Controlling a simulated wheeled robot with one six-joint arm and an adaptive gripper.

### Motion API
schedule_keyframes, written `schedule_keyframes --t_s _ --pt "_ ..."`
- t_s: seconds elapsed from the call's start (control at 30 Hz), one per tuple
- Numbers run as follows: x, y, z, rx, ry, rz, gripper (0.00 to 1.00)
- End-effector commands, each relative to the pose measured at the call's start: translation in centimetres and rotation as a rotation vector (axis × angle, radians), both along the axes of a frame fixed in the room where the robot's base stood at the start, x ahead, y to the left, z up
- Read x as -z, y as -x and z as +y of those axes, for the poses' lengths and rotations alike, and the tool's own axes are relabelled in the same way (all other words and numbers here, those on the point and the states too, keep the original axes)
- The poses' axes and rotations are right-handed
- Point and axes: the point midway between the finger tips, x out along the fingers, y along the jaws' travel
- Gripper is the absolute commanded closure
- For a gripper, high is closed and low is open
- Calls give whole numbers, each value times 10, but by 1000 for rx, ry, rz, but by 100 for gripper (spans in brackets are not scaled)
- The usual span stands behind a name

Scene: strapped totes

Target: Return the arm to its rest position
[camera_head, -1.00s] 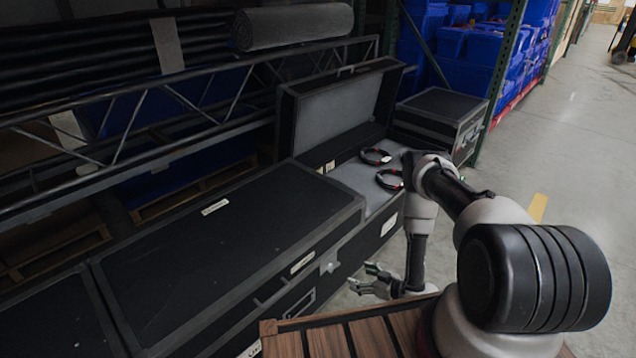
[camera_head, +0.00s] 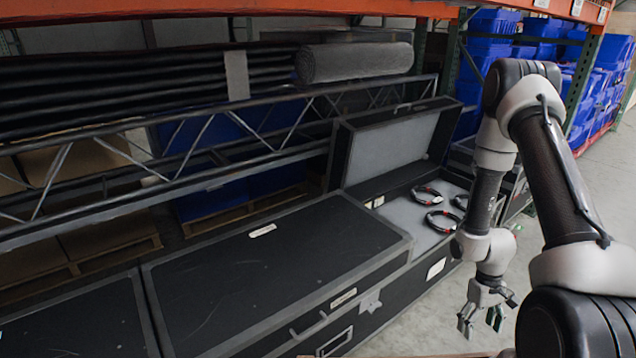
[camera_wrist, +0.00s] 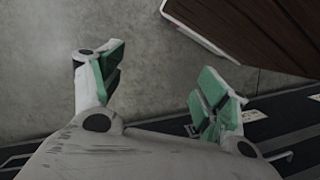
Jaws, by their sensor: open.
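My gripper (camera_head: 482,318) hangs at the end of my arm (camera_head: 553,165), fingers pointing down, in front of the black cases in the head view. In the wrist view my gripper (camera_wrist: 155,85) has its two green-padded fingers spread apart with nothing between them. Bare concrete floor (camera_wrist: 165,45) lies beyond the fingers. My arm is bent, with its elbow raised high at the right of the head view.
An open black case (camera_head: 395,140) holds several dark cable loops (camera_head: 427,196) on its grey lining. A closed black case (camera_head: 275,265) stands left of it. Behind are a metal truss (camera_head: 190,180), a grey roll (camera_head: 355,62) and blue totes (camera_head: 490,45). The right aisle floor is clear.

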Motion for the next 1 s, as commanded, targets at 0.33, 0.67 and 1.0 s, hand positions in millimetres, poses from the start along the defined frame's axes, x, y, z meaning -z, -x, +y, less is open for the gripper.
schedule_keyframes --t_s 0.33,0.67,1.0 --pt "-212 19 9 173 105 46 25" --pt "-354 74 43 267 85 -79 25" --pt "-445 107 68 256 16 -454 25"
